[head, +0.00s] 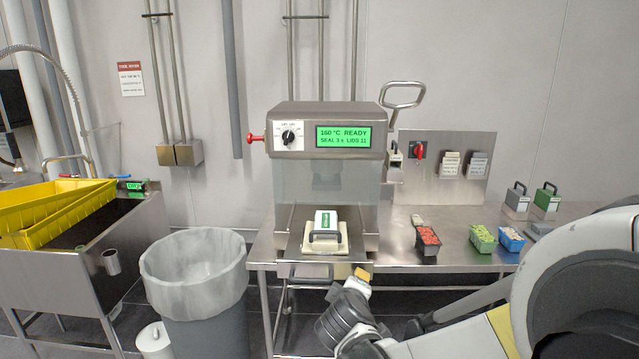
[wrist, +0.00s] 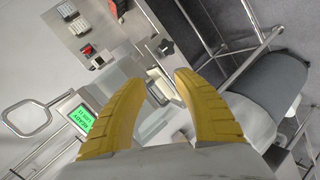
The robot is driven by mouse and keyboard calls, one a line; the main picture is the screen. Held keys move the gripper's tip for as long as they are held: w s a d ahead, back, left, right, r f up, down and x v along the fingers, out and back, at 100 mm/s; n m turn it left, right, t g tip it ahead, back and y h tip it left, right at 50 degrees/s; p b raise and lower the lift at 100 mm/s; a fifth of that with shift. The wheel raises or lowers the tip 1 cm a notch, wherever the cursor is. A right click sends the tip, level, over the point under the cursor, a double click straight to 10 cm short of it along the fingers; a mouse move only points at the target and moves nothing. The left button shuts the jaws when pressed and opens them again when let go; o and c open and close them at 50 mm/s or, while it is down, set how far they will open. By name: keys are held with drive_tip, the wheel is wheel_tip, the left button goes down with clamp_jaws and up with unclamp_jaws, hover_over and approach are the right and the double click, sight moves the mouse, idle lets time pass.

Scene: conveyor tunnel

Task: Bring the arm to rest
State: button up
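My gripper (wrist: 150,95) shows in the wrist view as two yellow fingers spread apart, with nothing held between them. In the head view my gripper (head: 363,274) is near the front edge of the steel table, just in front of the sealing machine. The arm reaches in from the right side of the head view. The sealing machine (head: 290,116) has a green screen (head: 343,137) reading 160 °C READY.
Food trays (head: 428,236) stand on the table (head: 400,215) to the right, with handled blocks (head: 547,197) behind them. A lined bin (head: 195,262) stands left of the table. A sink unit (head: 75,270) with yellow crates (head: 60,205) is at far left.

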drive_tip(key=s+d+r+m+g, duration=0.35)
drive_tip(key=s+d+m, duration=0.25)
drive_tip(key=s+d, duration=0.55)
drive_tip(key=s+m+g+y, duration=0.2)
drive_tip(key=s+m, duration=0.3)
drive_tip(key=s, duration=1.2)
drive_tip(key=shift+a+f, duration=0.35)
drive_tip(key=shift+f, duration=0.1)
